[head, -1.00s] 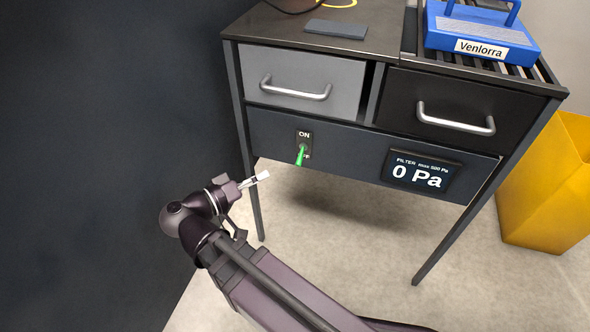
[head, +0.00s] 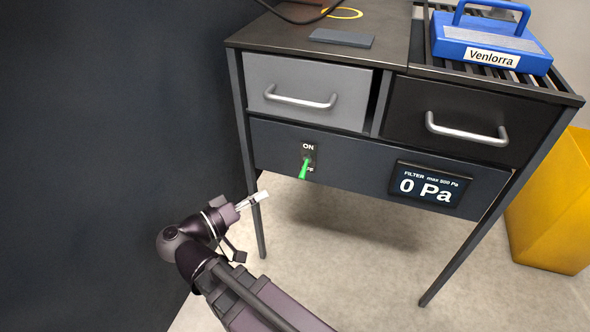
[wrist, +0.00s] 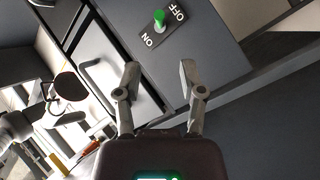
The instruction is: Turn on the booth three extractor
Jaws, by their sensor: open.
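A green toggle switch (head: 304,168) sits on a dark plate on the bench's front panel, marked ON above and OFF below. Its lever points down toward OFF in the head view. The switch also shows in the wrist view (wrist: 159,18), beyond my fingertips. A display (head: 428,186) to its right reads "FILTER" and "0 Pa". My gripper (head: 262,196) is at the lower left of the switch, apart from it. In the wrist view my gripper (wrist: 158,72) is open and empty, its fingers spread.
Above the panel are a grey drawer (head: 306,92) and a black drawer (head: 470,122), both with protruding bar handles. A blue carrier labelled Venlorra (head: 490,42) sits on the slatted top. A yellow bin (head: 552,215) stands at right. A dark curtain or wall (head: 110,120) fills the left.

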